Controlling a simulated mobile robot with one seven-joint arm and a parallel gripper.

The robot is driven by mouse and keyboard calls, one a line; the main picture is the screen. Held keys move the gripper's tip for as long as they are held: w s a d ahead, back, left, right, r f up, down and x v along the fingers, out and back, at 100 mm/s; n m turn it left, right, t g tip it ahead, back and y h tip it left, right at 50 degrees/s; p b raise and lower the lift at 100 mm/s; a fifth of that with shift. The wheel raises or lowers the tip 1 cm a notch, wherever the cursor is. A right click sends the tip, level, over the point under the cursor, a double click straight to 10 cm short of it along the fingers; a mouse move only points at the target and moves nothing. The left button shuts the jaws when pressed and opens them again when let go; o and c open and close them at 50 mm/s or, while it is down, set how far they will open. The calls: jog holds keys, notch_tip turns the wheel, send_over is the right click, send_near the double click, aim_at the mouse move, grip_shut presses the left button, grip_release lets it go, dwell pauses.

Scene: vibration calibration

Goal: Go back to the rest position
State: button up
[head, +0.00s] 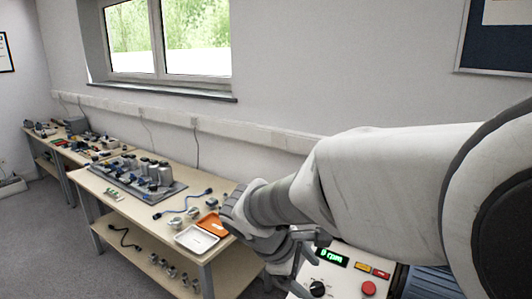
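My arm reaches in from the right edge and bends down at the wrist. My gripper (290,250) hangs below the wrist, beside the control box (335,278) with its green "0 rpm" display and red button. Its fingers are small and partly hidden by my wrist, so I cannot tell whether they are open or shut. I see no object clearly held in it. Whether it touches the box cannot be told.
A wooden workbench (120,200) runs along the wall under the window. It carries a grey tray of cylinders (130,177), a blue cable (185,205), a white tray (196,239) and an orange tray (212,224). Another bench (60,150) stands farther left. The grey floor (40,240) at left is clear.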

jog(key=s+d+r+m+t+y, duration=0.1)
jog(key=s+d+r+m+y, duration=0.1)
jog(key=s+m, duration=0.2)
jog(key=s+d+r+m+y, duration=0.2)
jog(key=s+m, duration=0.3)
jog(key=s+d+r+m+t+y+p, duration=0.1)
jog(key=s+r+m, duration=0.2)
jog(key=s+m, duration=0.1)
jog(key=shift+s+d+m+t+y, duration=0.3)
jog(key=shift+s+d+m+y, duration=0.1)
jog(key=shift+s, duration=0.15)
